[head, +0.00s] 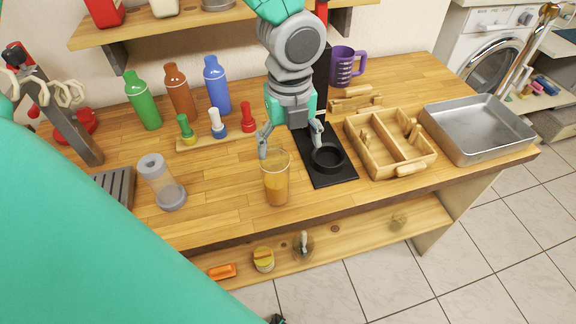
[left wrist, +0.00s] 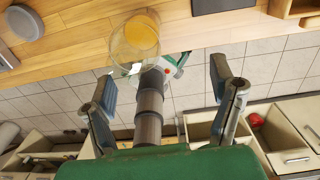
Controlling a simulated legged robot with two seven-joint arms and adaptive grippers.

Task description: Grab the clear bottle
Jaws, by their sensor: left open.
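The clear bottle (head: 153,172) stands on the left part of the wooden worktop in the head view. It has a see-through body and a wide grey round base. In the left wrist view a grey disc (left wrist: 22,22) at the upper left looks like its base, though I cannot be sure. My left gripper (head: 291,140) is open and empty, above the worktop to the right of the bottle and apart from it. Its two fingers also show in the left wrist view (left wrist: 165,88). My right gripper is not in view.
A clear glass with orange liquid (head: 276,182) stands just in front of my left gripper. A black stand (head: 337,177) and a divided wooden caddy (head: 377,166) are to the right. Coloured bottles (head: 181,92) stand behind. A grey tray (head: 118,183) is left. A lower shelf (head: 350,236) runs below.

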